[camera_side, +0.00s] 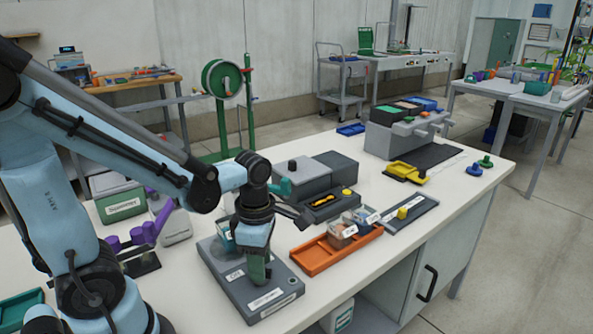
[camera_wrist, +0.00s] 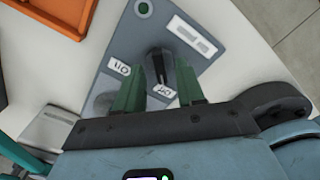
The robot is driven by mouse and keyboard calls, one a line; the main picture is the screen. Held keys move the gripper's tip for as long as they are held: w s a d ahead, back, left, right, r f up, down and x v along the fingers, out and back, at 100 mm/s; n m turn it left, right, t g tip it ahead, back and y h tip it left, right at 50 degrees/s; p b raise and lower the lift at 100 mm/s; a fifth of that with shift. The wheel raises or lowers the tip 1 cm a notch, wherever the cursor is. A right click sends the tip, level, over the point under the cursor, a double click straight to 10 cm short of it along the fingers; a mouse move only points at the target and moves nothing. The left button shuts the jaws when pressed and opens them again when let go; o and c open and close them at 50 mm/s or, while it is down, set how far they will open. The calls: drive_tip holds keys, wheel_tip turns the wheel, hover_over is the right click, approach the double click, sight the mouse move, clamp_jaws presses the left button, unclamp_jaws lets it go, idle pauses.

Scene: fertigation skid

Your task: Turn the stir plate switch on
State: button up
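The stir plate (camera_side: 230,268) is a flat grey box on the white bench, with white labels on its near edge. In the wrist view its grey panel (camera_wrist: 110,50) shows a black switch (camera_wrist: 156,62) between two small labels. The label at the left (camera_wrist: 119,67) seems to read ON upside down, and the one by the fingers (camera_wrist: 164,92) seems to read OFF. My gripper (camera_side: 258,272) points down over the plate's front. In the wrist view its green fingers (camera_wrist: 157,88) are apart, either side of the switch; I cannot tell whether they touch it.
An orange tray (camera_side: 312,258) with small containers stands right of the plate. A grey unit (camera_side: 310,172) stands behind, and purple items (camera_side: 140,236) stand to the left. A round green part (camera_wrist: 143,8) and a white label (camera_wrist: 190,34) sit on the panel.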

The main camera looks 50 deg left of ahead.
drive_tip(key=shift+f, duration=0.45)
clamp_jaws()
